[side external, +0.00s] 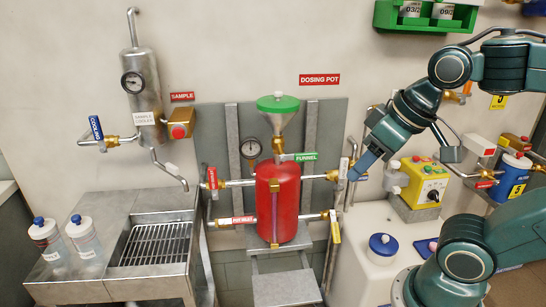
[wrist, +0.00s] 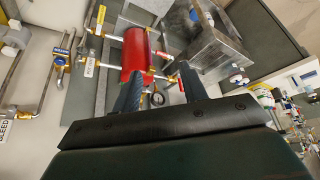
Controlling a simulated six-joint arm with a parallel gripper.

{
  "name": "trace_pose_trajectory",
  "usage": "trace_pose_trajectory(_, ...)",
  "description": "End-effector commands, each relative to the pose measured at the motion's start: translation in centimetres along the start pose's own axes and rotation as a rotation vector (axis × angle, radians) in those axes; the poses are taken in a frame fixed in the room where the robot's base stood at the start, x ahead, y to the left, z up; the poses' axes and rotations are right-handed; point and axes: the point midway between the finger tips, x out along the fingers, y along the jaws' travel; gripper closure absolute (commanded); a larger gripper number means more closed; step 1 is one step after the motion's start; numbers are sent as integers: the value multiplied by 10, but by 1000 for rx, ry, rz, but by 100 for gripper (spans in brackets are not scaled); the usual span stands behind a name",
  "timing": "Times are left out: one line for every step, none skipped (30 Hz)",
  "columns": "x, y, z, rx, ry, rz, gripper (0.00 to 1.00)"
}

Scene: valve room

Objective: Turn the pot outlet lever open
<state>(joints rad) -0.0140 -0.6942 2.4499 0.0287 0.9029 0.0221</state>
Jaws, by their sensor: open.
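The red dosing pot (side external: 277,203) stands upright on a bracket, with a green-capped funnel on top. On its right side, a pale upright lever (side external: 343,169) sits on the upper pipe and a yellow upright lever (side external: 336,231) on the lower pipe. My gripper (side external: 360,170) is just right of the pale lever; contact cannot be told. In the wrist view, my gripper (wrist: 162,72) has its two dark fingers spread apart, nothing visibly held, with the red pot (wrist: 136,53) beyond them.
A green funnel lever (side external: 298,157) and a red-tagged lever (side external: 212,179) are near the pot. A yellow control box (side external: 425,184) stands right of my gripper, and a blue-lidded white tub (side external: 383,246) below it. A drain tray (side external: 155,242) is at left.

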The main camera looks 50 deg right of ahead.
Motion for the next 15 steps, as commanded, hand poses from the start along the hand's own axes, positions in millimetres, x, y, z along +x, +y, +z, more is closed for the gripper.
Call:
trace_pose_trajectory(0, 0, -8, 12, -6, 4, 57)
trace_pose_trajectory(0, 1, -14, 23, -9, 8, 57)
trace_pose_trajectory(0, 2, -21, 36, -13, 13, 57)
trace_pose_trajectory(0, 2, -27, 46, -16, 17, 57)
trace_pose_trajectory(1, 2, -33, 58, -19, 22, 57)
trace_pose_trajectory(1, 2, -42, 74, -23, 27, 57)
trace_pose_trajectory(2, 3, -49, 86, -26, 32, 57)
trace_pose_trajectory(3, 3, -56, 100, -30, 38, 57)
trace_pose_trajectory(4, 3, -65, 117, -35, 45, 57)
trace_pose_trajectory(5, 3, -72, 130, -37, 50, 57)
trace_pose_trajectory(7, 3, -79, 142, -40, 55, 57)
trace_pose_trajectory(9, 2, -88, 160, -44, 62, 57)
trace_pose_trajectory(11, 2, -95, 173, -47, 68, 57)
trace_pose_trajectory(13, 2, -102, 185, -49, 73, 57)
trace_pose_trajectory(16, 1, -111, 203, -52, 81, 57)
